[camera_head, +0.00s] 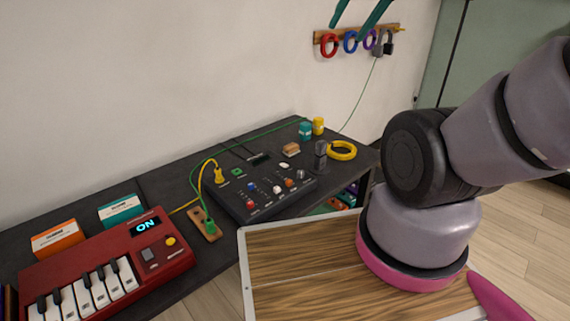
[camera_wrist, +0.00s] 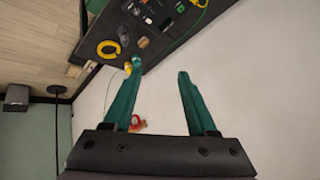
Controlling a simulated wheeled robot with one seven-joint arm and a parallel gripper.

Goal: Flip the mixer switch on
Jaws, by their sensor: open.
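The mixer (camera_head: 245,209) is a dark, low box with several coloured knobs, lying on the black table in the head view. Which of its small parts is the switch, and how it is set, is too small to tell. Part of what looks like the mixer shows at the top edge of the wrist view. My gripper (camera_wrist: 158,72) has two teal fingers spread apart with nothing between them. In the head view its fingertips (camera_head: 346,29) show at the top, in front of the wall, well above and apart from the mixer.
A red keyboard (camera_head: 160,262) with a display reading ON stands left of the mixer. A yellow ring (camera_head: 342,150), a grey cylinder (camera_head: 320,160) and small jars (camera_head: 318,126) stand behind and right. A cable (camera_head: 196,180) runs beside the mixer. A wall rack (camera_head: 350,36) holds coloured rings.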

